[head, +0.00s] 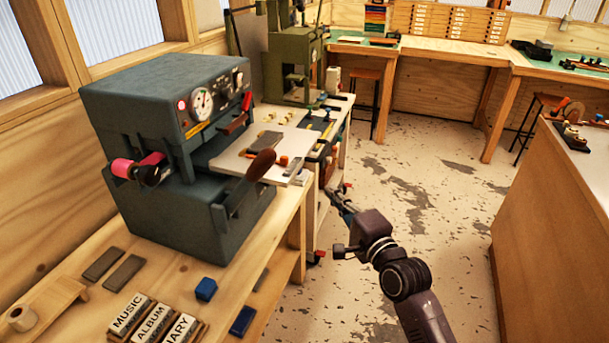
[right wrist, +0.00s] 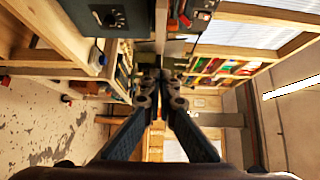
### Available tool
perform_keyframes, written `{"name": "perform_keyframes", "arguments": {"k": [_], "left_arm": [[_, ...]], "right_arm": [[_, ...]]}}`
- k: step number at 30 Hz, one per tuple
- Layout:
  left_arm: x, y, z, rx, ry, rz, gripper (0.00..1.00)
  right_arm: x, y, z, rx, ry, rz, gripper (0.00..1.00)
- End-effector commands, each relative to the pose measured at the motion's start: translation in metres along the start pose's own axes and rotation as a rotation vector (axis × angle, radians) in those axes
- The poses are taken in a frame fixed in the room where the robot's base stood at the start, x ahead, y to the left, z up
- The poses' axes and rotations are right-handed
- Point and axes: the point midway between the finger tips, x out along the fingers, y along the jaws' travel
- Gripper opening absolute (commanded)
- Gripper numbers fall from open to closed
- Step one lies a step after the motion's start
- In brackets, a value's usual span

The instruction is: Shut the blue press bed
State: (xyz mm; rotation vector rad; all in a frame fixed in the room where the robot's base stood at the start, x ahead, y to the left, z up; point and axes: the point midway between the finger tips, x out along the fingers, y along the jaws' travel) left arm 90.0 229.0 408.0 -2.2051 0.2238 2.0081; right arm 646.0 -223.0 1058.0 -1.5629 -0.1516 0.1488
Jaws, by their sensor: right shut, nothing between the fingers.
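The blue-grey press (head: 165,105) stands on the wooden bench at the left, with a dial, red indicator and pink foil roll on it. Its pale flat bed (head: 236,162) sticks out of the front opening to the right, so it stands open. A brown handle (head: 261,163) is at the bed's near side. My right gripper (head: 343,196) is shut and empty, to the right of the bed and apart from it, over the floor beside the bench. Its closed fingers show in the right wrist view (right wrist: 160,88). My left gripper is not in view.
A green press (head: 296,55) stands behind the blue one. Type blocks (head: 128,316) and a small blue block (head: 206,289) lie on the near bench. The floor between is clear.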

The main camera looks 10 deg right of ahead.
Motion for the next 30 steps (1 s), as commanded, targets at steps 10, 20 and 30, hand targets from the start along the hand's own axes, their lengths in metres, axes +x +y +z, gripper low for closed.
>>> {"name": "perform_keyframes", "arguments": {"k": [10,20,30], "left_arm": [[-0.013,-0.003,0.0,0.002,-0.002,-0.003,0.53],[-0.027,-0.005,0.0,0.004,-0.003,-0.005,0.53],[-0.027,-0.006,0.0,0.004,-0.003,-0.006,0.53]], "right_arm": [[0.059,-0.002,0.0,-0.001,0.0,0.0,0.0],[0.091,-0.001,0.025,0.0,0.0,0.002,0.0],[0.094,0.001,0.029,-0.002,0.0,0.002,0.0]]}}
